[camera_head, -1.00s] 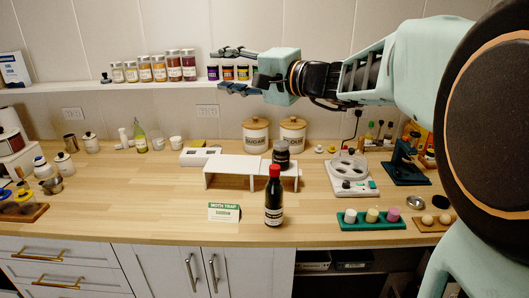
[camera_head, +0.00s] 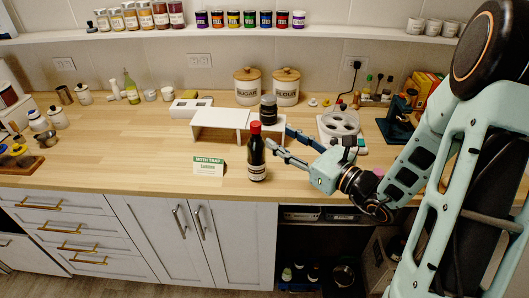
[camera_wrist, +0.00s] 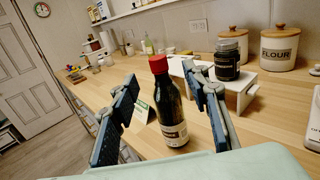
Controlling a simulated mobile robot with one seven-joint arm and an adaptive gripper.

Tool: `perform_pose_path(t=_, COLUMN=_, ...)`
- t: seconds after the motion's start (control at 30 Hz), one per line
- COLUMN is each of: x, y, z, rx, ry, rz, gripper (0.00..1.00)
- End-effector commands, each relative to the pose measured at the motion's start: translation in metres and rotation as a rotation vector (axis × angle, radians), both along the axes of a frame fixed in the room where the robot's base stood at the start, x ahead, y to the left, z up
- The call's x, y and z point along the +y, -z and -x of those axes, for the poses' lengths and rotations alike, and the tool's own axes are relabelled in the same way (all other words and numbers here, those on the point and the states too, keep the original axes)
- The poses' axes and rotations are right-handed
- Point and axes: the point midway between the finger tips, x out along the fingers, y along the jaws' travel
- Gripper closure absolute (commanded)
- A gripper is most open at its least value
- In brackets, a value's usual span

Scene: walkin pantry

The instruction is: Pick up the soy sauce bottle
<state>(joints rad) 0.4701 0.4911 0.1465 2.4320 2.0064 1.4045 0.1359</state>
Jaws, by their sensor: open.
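The soy sauce bottle (camera_head: 256,155) is dark with a red cap and a pale label. It stands upright on the wooden counter near its front edge, right of the moth trap card. My gripper (camera_head: 277,139) is open, just right of the bottle in the head view, with its fingers pointing left toward it. In the wrist view the bottle (camera_wrist: 171,105) shows between the two spread fingers of my gripper (camera_wrist: 168,108), slightly tilted in the picture. I cannot tell whether either finger touches it.
A white riser (camera_head: 213,119) stands behind the bottle, with a dark jar (camera_head: 268,109) at its right end. The moth trap card (camera_head: 208,166) is close on the left. A white device (camera_head: 341,125) stands right of the riser.

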Motion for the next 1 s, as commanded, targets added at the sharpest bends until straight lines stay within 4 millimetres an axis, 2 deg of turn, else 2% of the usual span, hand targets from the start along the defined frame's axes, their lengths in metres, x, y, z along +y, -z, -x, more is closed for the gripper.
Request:
perform_pose_path(t=0.13, x=0.004, y=0.001, z=-0.003, rx=0.022, ry=0.009, rz=-0.036, gripper=0.57)
perform_pose_path(t=0.4, x=0.033, y=0.0, z=-0.032, rx=0.021, ry=0.008, rz=-0.034, gripper=0.57)
perform_pose_path(t=0.57, x=0.04, y=0.001, z=-0.039, rx=0.021, ry=0.009, rz=-0.034, gripper=0.57)
perform_pose_path(t=0.8, x=0.068, y=0.001, z=-0.061, rx=0.02, ry=0.007, rz=-0.032, gripper=0.57)
perform_pose_path(t=1.0, x=0.077, y=0.003, z=-0.071, rx=0.02, ry=0.009, rz=-0.031, gripper=0.57)
